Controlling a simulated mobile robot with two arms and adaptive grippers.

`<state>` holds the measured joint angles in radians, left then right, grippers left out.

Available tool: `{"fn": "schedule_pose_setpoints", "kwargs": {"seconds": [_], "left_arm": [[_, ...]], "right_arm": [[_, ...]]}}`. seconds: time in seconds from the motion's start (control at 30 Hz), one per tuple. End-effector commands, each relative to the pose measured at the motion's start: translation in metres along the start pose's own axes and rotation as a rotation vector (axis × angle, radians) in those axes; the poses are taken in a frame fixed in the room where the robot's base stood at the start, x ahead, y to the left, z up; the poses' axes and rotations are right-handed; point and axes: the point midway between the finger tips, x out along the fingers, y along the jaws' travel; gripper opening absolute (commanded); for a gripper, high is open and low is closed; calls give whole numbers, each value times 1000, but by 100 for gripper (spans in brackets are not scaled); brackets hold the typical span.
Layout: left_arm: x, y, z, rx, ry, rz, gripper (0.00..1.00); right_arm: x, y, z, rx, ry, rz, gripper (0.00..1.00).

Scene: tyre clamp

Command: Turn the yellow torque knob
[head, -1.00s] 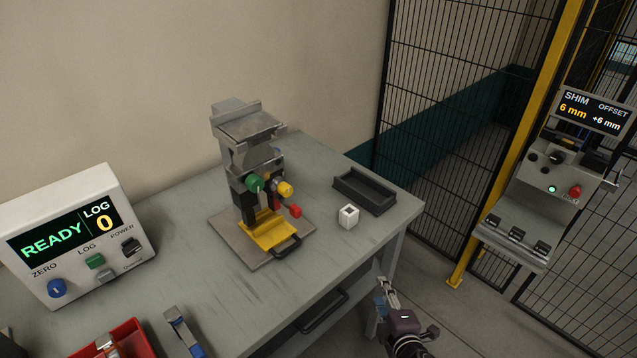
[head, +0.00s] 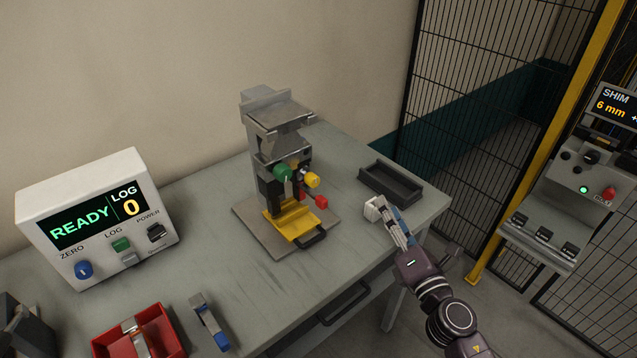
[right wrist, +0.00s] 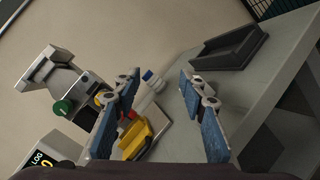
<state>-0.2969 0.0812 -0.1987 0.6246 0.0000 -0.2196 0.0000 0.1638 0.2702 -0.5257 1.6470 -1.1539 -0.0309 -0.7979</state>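The yellow torque knob (head: 313,180) sticks out from the right side of the grey clamp stand (head: 272,140), near a green knob (head: 284,173) and a red-tipped handle (head: 321,202). My left gripper is not in view.
A black tray (head: 391,183) lies behind my right gripper. A READY display box (head: 97,215), a red bin (head: 165,318) and a blue-and-grey tool (head: 210,322) stand on the left. A mesh fence stands at the right.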

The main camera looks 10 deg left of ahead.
Motion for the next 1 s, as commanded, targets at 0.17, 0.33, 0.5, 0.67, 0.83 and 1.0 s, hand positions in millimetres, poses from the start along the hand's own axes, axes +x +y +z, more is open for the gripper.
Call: {"fn": "schedule_pose_setpoints", "kwargs": {"seconds": [0.17, 0.33, 0.5, 0.67, 0.83, 1.0], "left_arm": [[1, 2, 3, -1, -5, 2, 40], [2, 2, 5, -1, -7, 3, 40], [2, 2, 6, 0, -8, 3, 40], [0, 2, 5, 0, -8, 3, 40], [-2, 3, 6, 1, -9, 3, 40], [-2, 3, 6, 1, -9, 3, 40]], "right_arm": [[18, 55, -12, -358, 92, 174, 39], [25, 94, -38, -779, 194, 351, 39], [25, 103, -52, -980, 244, 426, 39], [36, 106, -59, -1000, 249, 434, 39], [59, 113, -69, -995, 248, 433, 39], [80, 118, -78, -993, 248, 432, 39]]}}
